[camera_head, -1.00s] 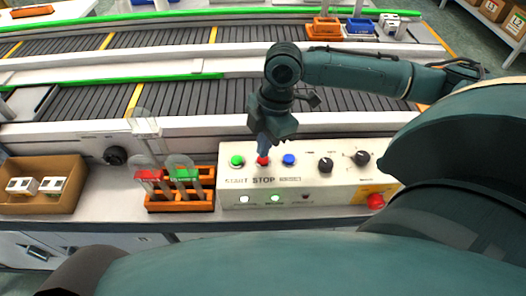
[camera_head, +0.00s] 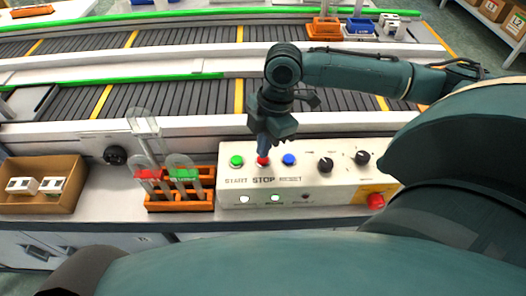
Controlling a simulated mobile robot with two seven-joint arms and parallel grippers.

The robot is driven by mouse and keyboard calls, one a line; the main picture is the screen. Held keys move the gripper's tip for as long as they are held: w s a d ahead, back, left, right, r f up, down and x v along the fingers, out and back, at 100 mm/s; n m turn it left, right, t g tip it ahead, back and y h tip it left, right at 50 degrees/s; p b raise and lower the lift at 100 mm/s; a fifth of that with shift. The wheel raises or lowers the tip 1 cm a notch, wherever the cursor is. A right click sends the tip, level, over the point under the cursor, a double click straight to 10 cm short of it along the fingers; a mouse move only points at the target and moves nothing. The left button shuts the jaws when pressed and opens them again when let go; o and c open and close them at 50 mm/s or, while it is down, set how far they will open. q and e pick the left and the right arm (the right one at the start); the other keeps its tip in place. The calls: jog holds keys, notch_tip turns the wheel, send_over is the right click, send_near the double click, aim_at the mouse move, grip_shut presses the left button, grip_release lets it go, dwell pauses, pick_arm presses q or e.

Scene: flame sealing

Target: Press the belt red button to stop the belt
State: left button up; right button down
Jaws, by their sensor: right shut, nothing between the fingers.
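The control box (camera_head: 330,190) stands on the counter in front of the belt. Its top carries a green button (camera_head: 236,161) marked START, a red button (camera_head: 263,162) marked STOP and a blue button (camera_head: 289,160) marked RESET. My right gripper (camera_head: 263,150) points down, shut and empty, with its tips right at the red STOP button and covering part of it. I cannot tell whether the tips touch or press it. The near belt (camera_head: 170,98) runs behind the box. My left gripper is not in view.
Left of the box stand an orange rack (camera_head: 180,204) with capped tubes and a cardboard box (camera_head: 42,200) with white items. A red mushroom button (camera_head: 375,201) sits on the box's right front, close to my arm. Black knobs (camera_head: 326,165) are right of the blue button.

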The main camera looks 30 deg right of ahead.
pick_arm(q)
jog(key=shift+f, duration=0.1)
pick_arm(e)
jog(key=shift+f, duration=0.5)
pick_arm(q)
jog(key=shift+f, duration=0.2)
pick_arm(e)
jog(key=shift+f, duration=0.3)
notch_tip(320, 180, up, 5)
jog(key=p, duration=0.5)
jog(key=shift+f, duration=0.2)
notch_tip(320, 180, up, 2)
jog(key=p, duration=0.3)
jog(key=shift+r, duration=0.2)
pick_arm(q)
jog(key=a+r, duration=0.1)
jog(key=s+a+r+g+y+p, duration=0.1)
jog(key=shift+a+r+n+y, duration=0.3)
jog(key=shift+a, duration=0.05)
pick_arm(e)
jog(key=shift+r, duration=0.5)
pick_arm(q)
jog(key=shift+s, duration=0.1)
